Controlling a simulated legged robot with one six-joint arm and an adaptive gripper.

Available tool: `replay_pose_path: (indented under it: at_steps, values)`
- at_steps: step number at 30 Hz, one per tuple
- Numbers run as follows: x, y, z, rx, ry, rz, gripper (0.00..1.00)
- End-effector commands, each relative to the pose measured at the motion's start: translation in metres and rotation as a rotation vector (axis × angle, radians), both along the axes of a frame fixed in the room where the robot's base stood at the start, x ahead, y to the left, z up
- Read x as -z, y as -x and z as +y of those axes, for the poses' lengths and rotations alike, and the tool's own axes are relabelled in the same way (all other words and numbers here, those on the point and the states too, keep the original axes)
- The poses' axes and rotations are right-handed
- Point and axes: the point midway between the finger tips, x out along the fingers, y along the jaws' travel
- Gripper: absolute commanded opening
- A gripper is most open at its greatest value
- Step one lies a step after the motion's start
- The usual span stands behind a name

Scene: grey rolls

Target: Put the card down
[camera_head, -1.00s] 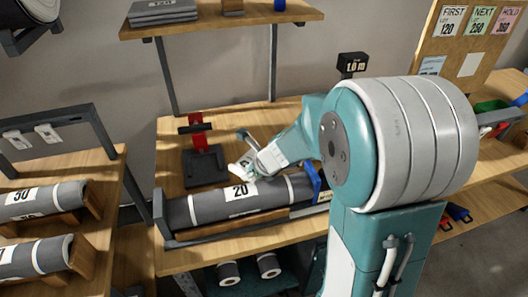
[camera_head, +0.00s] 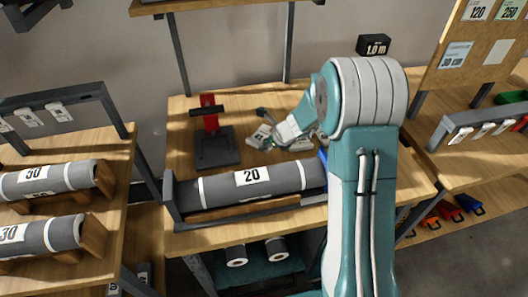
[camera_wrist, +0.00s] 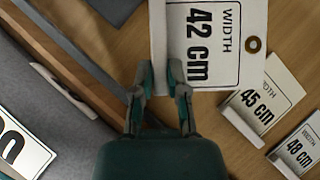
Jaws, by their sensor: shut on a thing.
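A white card reading "WIDTH 42 cm" (camera_wrist: 212,45), with a brass eyelet, is between the fingertips of my gripper (camera_wrist: 160,85) in the wrist view. It looks larger than the cards beside it. I cannot tell whether it touches the wooden bench. My gripper (camera_head: 270,145) is shut on it, behind the grey roll in the head view. Cards reading "45 cm" (camera_wrist: 262,102) and "48 cm" (camera_wrist: 300,150) stand to the right on the bench, apart from the held card.
A grey roll labelled 20 (camera_head: 285,178) lies in a cradle at the bench front. A red and black stand (camera_head: 211,140) is to the left of my gripper. Bare wood (camera_head: 190,110) shows around the stand. More rolls (camera_head: 45,180) lie on the left rack.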

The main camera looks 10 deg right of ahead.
Motion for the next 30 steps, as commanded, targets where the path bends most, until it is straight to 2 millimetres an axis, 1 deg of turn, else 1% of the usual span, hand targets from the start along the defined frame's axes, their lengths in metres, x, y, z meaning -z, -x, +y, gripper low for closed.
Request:
replay_pose_path:
  at_steps: [1,8,12,13,16,24,25,26,27,30]
  values:
    - [0.008,-0.005,0.0,0.0,0.0,0.002,0.0]
    - [0.025,-0.019,0.0,-0.001,0.0,0.002,0.0]
    - [0.046,-0.019,0.001,0.0,-0.002,0.003,0.0]
    - [0.049,-0.019,0.0,0.0,-0.002,0.002,0.0]
    - [0.054,-0.019,0.0,0.0,0.0,0.0,0.0]
    - [0.055,-0.019,0.0,-0.001,0.0,0.0,0.0]
    - [0.055,-0.019,0.0,-0.001,0.0,0.0,0.23]
    - [0.055,-0.019,0.0,-0.001,0.0,0.0,0.36]
    - [0.055,-0.019,0.0,-0.001,0.0,0.0,0.53]
    - [0.055,-0.019,0.0,-0.001,0.0,0.0,0.53]
